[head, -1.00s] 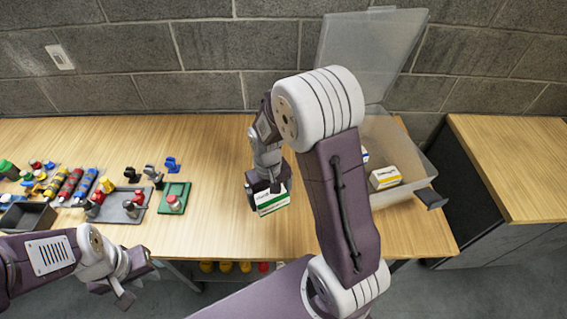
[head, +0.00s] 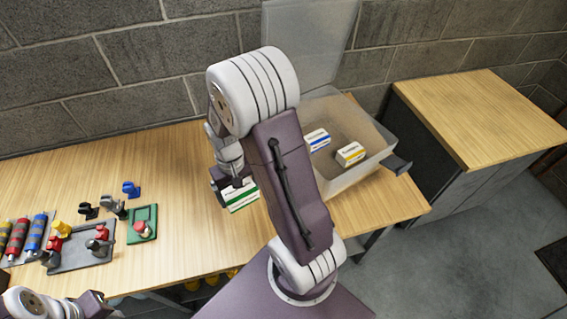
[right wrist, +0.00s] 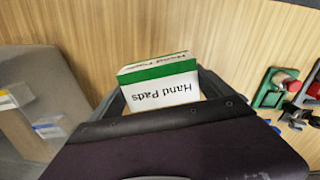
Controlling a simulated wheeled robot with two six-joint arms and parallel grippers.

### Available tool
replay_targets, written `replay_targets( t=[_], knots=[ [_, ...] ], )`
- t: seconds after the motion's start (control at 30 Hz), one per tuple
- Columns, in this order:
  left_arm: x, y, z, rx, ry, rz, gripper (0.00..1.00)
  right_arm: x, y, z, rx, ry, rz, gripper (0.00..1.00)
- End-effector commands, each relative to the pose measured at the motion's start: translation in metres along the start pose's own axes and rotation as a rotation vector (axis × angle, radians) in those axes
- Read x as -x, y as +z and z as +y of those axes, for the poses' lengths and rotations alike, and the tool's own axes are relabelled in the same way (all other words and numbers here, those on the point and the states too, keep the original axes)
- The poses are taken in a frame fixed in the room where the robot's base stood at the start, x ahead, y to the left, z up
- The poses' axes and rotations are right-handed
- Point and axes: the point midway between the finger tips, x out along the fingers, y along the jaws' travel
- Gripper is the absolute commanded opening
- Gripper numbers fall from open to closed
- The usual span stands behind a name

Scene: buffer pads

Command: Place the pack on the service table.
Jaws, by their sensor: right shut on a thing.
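The pack (head: 242,196) is a white box with a green band, held above the wooden workbench. In the right wrist view the pack (right wrist: 162,92) reads "Hand Pads". My right gripper (head: 236,184) is shut on it; its fingers lie on both sides of the box. A separate wood-topped table (head: 478,115) with grey sides stands at the right, probably the service table. Its visible top is bare, and the pack is well to its left. My left gripper (head: 92,303) shows only partly at the bottom left edge, so its jaws cannot be made out.
An open clear bin (head: 345,180) with a raised lid holds two boxes at the bench's right end, between the pack and the separate table. Small trays (head: 82,250), a green holder (head: 142,225) and colored parts lie at the left. A gap separates bench and table.

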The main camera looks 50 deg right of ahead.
Motion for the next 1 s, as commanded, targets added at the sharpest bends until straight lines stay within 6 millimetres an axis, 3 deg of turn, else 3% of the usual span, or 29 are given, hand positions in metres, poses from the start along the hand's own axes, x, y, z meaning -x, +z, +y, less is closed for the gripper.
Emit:
replay_targets(
  t=[0.3, 0.47, 0.73, 1.0],
  knots=[
    [-0.014, 0.001, 0.0, 0.0, 0.0, 0.0, 0.29, -0.006, 0.012, 0.073, -0.262, -0.003, 0.013, 0.44],
    [-0.015, 0.002, 0.0, 0.0, 0.0, 0.0, 0.29, -0.006, 0.015, 0.087, -0.311, -0.003, 0.018, 0.44],
    [-0.015, 0.001, 0.0, 0.0, 0.0, 0.0, 0.29, -0.01, 0.013, 0.08, -0.305, -0.003, 0.016, 0.44],
    [-0.017, 0.002, 0.0, 0.0, 0.0, 0.0, 0.29, -0.053, -0.009, 0.012, -0.3, -0.002, 0.013, 0.44]
  ],
)
